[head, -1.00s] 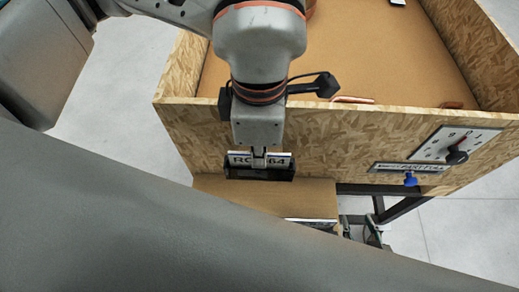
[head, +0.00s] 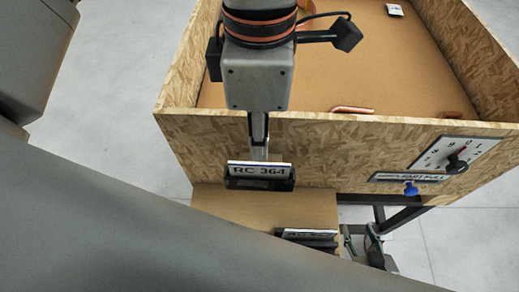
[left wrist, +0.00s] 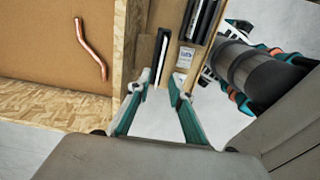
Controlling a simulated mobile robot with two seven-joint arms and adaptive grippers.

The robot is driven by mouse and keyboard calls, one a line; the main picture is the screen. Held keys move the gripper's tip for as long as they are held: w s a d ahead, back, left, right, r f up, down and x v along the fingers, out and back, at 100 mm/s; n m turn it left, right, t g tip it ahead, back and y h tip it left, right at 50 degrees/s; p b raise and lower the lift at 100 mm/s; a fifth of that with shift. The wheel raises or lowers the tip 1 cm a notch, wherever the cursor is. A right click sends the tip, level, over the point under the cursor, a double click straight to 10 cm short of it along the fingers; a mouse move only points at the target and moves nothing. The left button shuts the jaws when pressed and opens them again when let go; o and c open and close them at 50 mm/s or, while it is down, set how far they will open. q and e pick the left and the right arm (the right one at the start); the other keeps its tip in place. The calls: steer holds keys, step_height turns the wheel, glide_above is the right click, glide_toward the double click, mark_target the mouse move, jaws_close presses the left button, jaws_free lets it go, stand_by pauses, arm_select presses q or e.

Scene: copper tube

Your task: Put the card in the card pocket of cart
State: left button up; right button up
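The white card marked RC 364 (head: 259,169) stands upright in the black card pocket (head: 259,184) on the cart's front wall. My left gripper (head: 259,153) points down just above the card's top edge. In the left wrist view its fingertips (left wrist: 160,78) are apart, with a thin white and dark edge (left wrist: 164,48) just beyond them, likely the card and pocket. My right gripper (head: 362,246) is low at the right end of the ledge, partly hidden by my grey arm. Its fingers are apart and look empty.
The chipboard cart (head: 340,150) has a dial (head: 455,157) at right and a copper tube (head: 352,110) inside. A brown ledge (head: 225,205) sits below the pocket and bears dark items with a white top (head: 305,234). Clear floor lies left of the cart.

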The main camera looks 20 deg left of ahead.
arm_select(q)
steer(key=shift+r, duration=1.7)
